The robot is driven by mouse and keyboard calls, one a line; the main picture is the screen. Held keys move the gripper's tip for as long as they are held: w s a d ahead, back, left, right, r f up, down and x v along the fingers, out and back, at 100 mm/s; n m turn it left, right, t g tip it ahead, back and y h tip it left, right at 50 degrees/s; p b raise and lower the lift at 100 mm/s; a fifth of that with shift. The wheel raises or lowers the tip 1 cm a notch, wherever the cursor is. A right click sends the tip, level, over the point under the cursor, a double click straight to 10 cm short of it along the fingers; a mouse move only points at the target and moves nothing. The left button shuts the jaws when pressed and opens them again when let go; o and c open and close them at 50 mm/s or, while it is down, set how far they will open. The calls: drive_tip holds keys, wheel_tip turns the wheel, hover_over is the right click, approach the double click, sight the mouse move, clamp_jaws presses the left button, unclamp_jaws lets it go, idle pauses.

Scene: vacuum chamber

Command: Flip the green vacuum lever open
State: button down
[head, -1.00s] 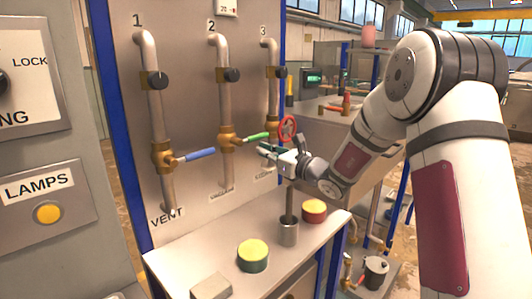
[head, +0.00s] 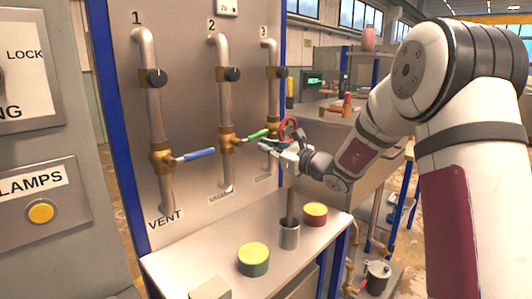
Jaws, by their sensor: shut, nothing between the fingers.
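The green lever (head: 254,135) sticks out to the right from the brass valve (head: 227,141) on pipe 2, tilted slightly up. The label below that pipe looks like "VACUUM" but is small and blurred. My gripper (head: 264,146) is just right of and slightly below the lever's outer end, its fingers pointing left. It is shut and holds nothing. I cannot tell whether the fingertips touch the lever.
A blue lever (head: 199,155) sits on pipe 1, above "VENT". Below, a shelf (head: 185,265) carries a green-yellow tin (head: 253,259), a metal cup (head: 289,236) with a rod, and a red tin (head: 315,214). A lamp panel (head: 40,205) stands at left.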

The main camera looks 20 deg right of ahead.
drive_tip(key=s+a+r+n+b, duration=0.1)
drive_tip(key=r+n+b, duration=0.3)
drive_tip(key=n+b, duration=0.4)
drive_tip(key=s+a+r+n+g+b, duration=0.1)
drive_tip(key=a+r+n+b, duration=0.2)
drive_tip(key=r+n+b, duration=0.2)
drive_tip(key=n+b, duration=0.3)
drive_tip(key=b, duration=0.4)
drive_tip(key=shift+r+n, duration=0.3)
drive_tip(key=shift+n, duration=0.1)
drive_tip(key=shift+s, duration=0.1)
drive_tip(key=shift+s, duration=0.1)
